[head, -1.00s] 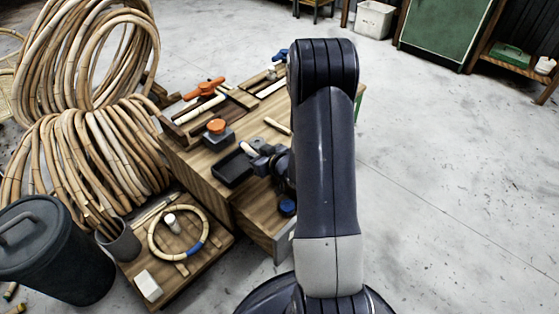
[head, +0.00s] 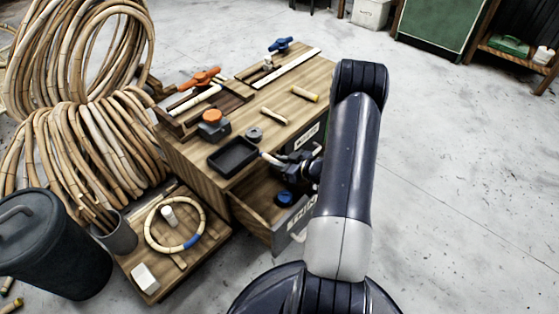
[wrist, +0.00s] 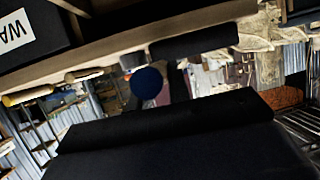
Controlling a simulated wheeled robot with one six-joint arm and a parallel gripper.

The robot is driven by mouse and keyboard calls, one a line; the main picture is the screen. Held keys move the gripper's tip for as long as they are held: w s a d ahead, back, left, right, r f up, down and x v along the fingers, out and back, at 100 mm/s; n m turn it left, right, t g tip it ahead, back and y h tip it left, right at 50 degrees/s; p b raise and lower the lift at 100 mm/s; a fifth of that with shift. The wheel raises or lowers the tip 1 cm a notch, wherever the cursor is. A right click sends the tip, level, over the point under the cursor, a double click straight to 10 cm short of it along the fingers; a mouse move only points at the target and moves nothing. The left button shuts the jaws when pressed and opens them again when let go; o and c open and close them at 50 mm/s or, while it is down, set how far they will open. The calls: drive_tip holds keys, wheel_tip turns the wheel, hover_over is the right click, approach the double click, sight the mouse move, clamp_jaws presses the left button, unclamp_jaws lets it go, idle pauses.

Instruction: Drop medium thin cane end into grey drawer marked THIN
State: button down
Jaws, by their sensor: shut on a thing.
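My gripper (head: 283,163) is in the head view, shut on a short pale cane end (head: 269,158) that points left. It is beside the bench, above the open drawer (head: 252,205), and the cane end is near the black tray's right side. The drawer's front carries a label (head: 301,217) that reads as THIN, partly behind my arm. A blue round piece (head: 285,198) shows below the gripper; I cannot tell whether it lies in the drawer.
On the bench are a black tray (head: 232,156), a grey disc (head: 254,134), an orange-topped block (head: 211,125), a short cane piece (head: 275,116) and a yellow-ended one (head: 303,94). Another label, starting "WA", shows in the wrist view (wrist: 14,33). A low pallet with a cane ring (head: 150,233) stands left.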

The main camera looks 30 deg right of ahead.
drive_tip(key=shift+f+b, duration=0.35)
drive_tip(key=shift+f, duration=0.5)
drive_tip(key=c, duration=1.2)
unclamp_jaws()
drive_tip(key=shift+c, duration=0.2)
drive_tip(key=shift+r, duration=0.1)
drive_tip(key=p+v, duration=0.3)
drive_tip(key=v, duration=0.7)
drive_tip(key=shift+s+d, duration=0.25)
drive_tip(key=shift+s, duration=0.1)
drive_tip(key=shift+w, duration=0.1)
